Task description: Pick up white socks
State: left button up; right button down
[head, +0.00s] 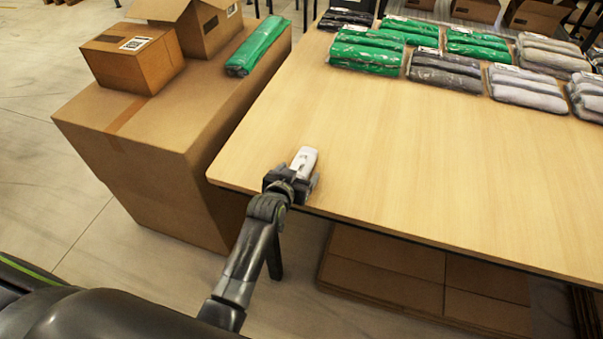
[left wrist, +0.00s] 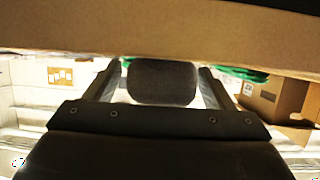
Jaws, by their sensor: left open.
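The white socks (head: 304,159) lie as a small pale bundle at the front left edge of the table. My left gripper (head: 295,178) is at the near end of the bundle, with its fingers low at the table edge. In the left wrist view the two fingers of my left gripper (left wrist: 160,85) stand apart. A dark, rounded, textured shape (left wrist: 162,80) shows between them; I cannot tell whether it is the shaded end of the socks. Whether the fingers touch the socks is not clear. My right gripper is out of view.
The wooden table (head: 400,170) is bare in the middle. Bagged green (head: 365,58) and grey garments (head: 525,88) line its far side. A large carton (head: 150,125) left of the table carries smaller boxes (head: 137,58) and a green package (head: 257,45). Flat cardboard (head: 430,280) lies below.

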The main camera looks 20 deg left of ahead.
pick_arm(q)
jog(key=shift+w+f, duration=0.15)
jog(key=shift+w, duration=0.2)
jog(key=shift+c, duration=0.2)
jog(key=c, duration=1)
